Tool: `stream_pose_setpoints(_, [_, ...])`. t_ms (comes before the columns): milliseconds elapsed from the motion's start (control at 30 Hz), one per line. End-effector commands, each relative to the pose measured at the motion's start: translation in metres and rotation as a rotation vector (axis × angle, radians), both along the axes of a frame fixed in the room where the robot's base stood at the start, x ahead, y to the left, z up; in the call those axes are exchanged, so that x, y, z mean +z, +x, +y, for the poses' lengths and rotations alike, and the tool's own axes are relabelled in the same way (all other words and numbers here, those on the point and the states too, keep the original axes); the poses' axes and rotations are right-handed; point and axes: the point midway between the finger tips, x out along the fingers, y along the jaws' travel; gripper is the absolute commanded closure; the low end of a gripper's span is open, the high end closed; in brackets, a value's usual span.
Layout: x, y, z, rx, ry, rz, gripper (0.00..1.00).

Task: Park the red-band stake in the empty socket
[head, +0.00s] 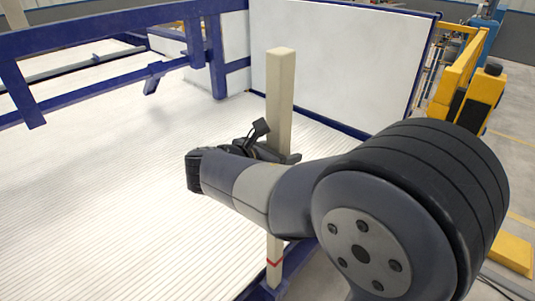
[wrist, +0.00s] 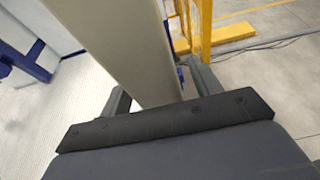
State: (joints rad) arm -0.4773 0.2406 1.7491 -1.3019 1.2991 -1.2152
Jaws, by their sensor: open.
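The red-band stake (head: 280,88) is a tall beige square post. It stands upright at the edge of the white ribbed bed, with its red band (head: 274,262) low down near a blue rail. My gripper (head: 268,150) is at the stake's middle height, and my arm hides part of the post. In the wrist view the stake (wrist: 125,45) passes between the two fingers of my gripper (wrist: 160,92), which are open on either side of it. Contact cannot be told. No empty socket can be made out.
The white ribbed bed (head: 90,200) lies clear to the left. A blue frame (head: 120,20) crosses above it. A white panel (head: 340,65) with blue edging stands behind the stake. Yellow machinery (head: 462,75) stands at the right on grey floor.

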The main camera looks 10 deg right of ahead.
Motion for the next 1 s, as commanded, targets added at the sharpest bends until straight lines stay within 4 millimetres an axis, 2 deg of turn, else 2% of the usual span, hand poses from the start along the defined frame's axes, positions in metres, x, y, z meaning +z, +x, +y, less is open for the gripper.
stream_pose_setpoints(167, [-0.0043,0.0065,-0.0095,-0.001,-0.001,0.001,0.4])
stream_pose_setpoints(467, [-0.0048,0.0076,-0.0105,0.0,-0.001,0.001,0.4])
stream_pose_setpoints(1000, [-0.0047,0.0074,-0.0102,0.0,-0.001,0.001,0.84])
